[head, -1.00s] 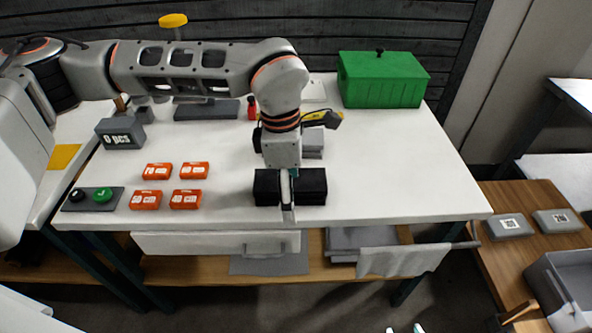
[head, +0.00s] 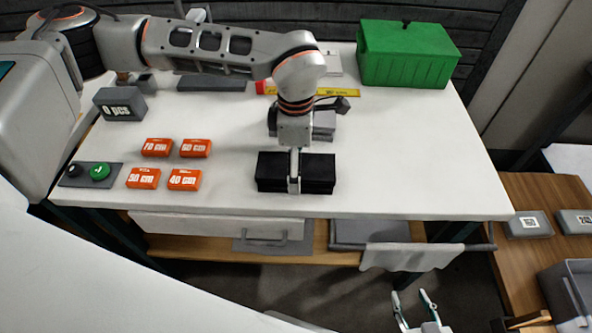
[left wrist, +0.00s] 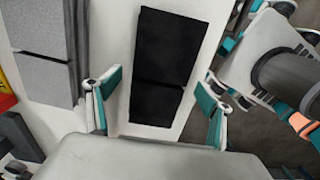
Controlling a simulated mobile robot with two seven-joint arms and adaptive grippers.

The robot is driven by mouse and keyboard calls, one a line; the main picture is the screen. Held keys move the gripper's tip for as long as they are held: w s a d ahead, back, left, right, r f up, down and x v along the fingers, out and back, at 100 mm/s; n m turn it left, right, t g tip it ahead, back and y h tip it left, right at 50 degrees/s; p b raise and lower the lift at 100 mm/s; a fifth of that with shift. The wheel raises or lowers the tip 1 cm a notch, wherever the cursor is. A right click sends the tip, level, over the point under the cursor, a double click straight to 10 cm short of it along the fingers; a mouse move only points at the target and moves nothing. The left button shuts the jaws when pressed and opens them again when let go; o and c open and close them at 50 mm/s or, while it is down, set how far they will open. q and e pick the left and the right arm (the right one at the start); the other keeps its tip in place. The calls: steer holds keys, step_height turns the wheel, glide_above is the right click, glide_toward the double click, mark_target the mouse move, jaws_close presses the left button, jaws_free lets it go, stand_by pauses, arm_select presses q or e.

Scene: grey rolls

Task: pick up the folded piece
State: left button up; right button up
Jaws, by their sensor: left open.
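A black folded piece (head: 320,174) lies flat near the front edge of the white table, with a seam across its middle. My left gripper (head: 294,185) is over its middle, pointing down. In the left wrist view the black piece (left wrist: 172,45) lies between the two spread, teal-padded fingers of my left gripper (left wrist: 158,92), which is open and empty. Whether the fingertips are level with the piece is hard to tell. My right gripper (head: 416,305) is low in front of the table, open and empty.
A grey folded stack (head: 324,122) lies behind the black piece. Orange length cards (head: 184,180) and a button panel (head: 90,174) are to the left. A green box (head: 405,60) stands at the back right. The table's right part is clear. A grey cloth (head: 410,256) hangs on the front rail.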

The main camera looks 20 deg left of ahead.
arm_select(q)
steer(key=shift+f, duration=0.5)
steer(key=c, duration=1.3)
steer(key=shift+r, duration=0.2)
